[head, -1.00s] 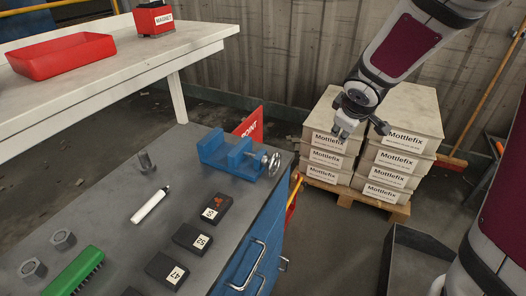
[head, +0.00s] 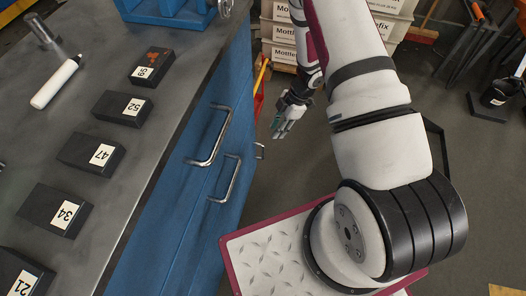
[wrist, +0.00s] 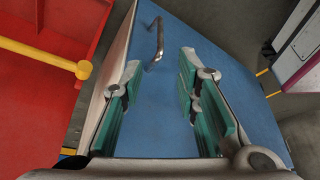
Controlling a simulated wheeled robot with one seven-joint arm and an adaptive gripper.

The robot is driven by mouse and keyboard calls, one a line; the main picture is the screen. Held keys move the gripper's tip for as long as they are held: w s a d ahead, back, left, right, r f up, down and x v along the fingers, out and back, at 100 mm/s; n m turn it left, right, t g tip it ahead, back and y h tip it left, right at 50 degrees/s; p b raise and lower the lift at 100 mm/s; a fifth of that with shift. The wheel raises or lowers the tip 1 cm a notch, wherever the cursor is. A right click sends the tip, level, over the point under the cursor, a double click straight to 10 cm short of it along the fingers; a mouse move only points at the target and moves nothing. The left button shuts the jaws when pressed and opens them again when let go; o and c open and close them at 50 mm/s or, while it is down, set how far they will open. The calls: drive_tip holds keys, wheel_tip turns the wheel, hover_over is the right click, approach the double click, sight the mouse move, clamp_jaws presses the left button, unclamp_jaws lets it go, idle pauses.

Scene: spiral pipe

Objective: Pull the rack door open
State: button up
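The blue rack (head: 185,195) stands left of my arm in the head view, with metal bar handles on its front. My gripper (head: 280,130) is beyond the rack's front, apart from these handles. In the wrist view my gripper (wrist: 158,85) is open, with teal pads spread and nothing between them. A blue panel (wrist: 165,105) fills the view beyond the fingers. A metal handle (wrist: 157,42) sits on it near its top left, ahead of the fingertips.
A red panel with a yellow bar (wrist: 45,60) is at the left of the wrist view, close to the left finger. Several black numbered blocks (head: 92,153) lie on the grey top. Stacked boxes (head: 282,35) stand behind my gripper.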

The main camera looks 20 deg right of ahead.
drive_tip(key=b, duration=0.6)
approach(263, 157)
drive_tip(key=a+f, duration=0.2)
drive_tip(key=f, duration=0.1)
drive_tip(key=a+f, duration=0.1)
drive_tip(key=shift+w+a+f, duration=0.2)
drive_tip(key=shift+w+f, duration=0.05)
clamp_jaws()
